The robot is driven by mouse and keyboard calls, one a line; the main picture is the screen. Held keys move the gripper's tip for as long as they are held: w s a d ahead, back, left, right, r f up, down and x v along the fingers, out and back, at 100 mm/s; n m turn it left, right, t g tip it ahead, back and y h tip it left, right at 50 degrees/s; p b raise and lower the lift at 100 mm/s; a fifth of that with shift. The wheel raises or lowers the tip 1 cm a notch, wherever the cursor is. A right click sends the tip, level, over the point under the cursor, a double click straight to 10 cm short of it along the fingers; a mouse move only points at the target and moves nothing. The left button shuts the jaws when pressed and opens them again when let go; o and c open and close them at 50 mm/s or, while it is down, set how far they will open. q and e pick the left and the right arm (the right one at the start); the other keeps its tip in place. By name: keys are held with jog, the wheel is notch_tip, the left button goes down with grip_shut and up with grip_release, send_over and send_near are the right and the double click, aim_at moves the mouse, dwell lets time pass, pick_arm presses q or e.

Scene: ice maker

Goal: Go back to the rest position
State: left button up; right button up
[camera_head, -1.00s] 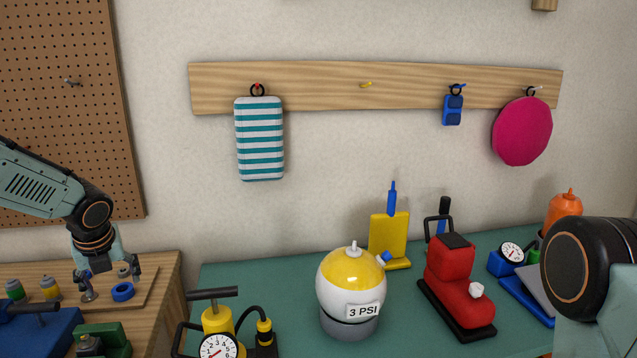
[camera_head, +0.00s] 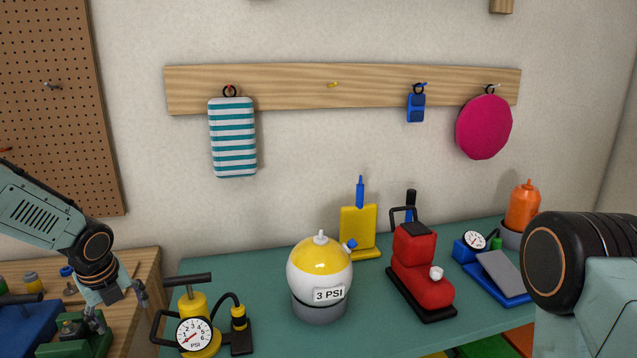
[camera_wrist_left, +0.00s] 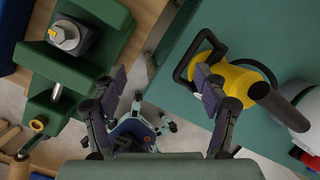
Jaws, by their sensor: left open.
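My left gripper (camera_head: 120,306) is at the lower left in the head view. It is over the right part of the wooden bench (camera_head: 146,272), beside the green vise (camera_head: 75,338). In the left wrist view the gripper (camera_wrist_left: 160,82) has its two fingers spread with nothing held between them. The gap between the wooden bench and the green table shows beyond the fingers. My right arm shows at the right edge of the head view, but its gripper is outside the frame.
The yellow pump with a gauge (camera_head: 194,318) stands close to the right of my left gripper, on the green table (camera_head: 255,265). The vise (camera_wrist_left: 80,60) lies left in the wrist view. A white-yellow tank (camera_head: 320,275) and red device (camera_head: 422,270) stand farther right.

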pick_arm(q)
jog(key=s+d+f+n, duration=0.1)
jog(key=d+f, duration=0.1)
jog(key=s+d+f+n+h, duration=0.1)
jog(key=d+f, duration=0.2)
jog(key=s+d+f+n, duration=0.1)
jog(key=s+d+f, duration=0.1)
jog(key=f, duration=0.1)
jog(key=shift+d+n+g+h, duration=0.2)
jog(key=shift+n+g+h, duration=0.1)
jog(key=shift+n+g, duration=0.1)
jog(key=s+d+f+n+g+h, duration=0.1)
jog(key=s+d+f+n, duration=0.6)
jog(key=s+d, duration=0.25)
jog(key=s+d+f+n+g, duration=0.1)
jog(key=s+d+f+n, duration=0.15)
jog(key=s+n, duration=0.7)
jog(key=s+d+f+n+g, duration=0.1)
jog(key=s+f+n, duration=0.3)
jog(key=s, duration=1)
notch_tip(320, 180, down, 6)
jog(key=n+y+b, duration=0.1)
jog(key=b, duration=0.7)
jog(key=shift+a+f+n, duration=0.2)
jog(key=shift+a+n, duration=0.15)
jog(key=shift+a, duration=0.05)
pick_arm(e)
notch_tip(320, 180, down, 8)
jog(key=shift+w+a, duration=0.15)
jog(key=shift+w, duration=0.05)
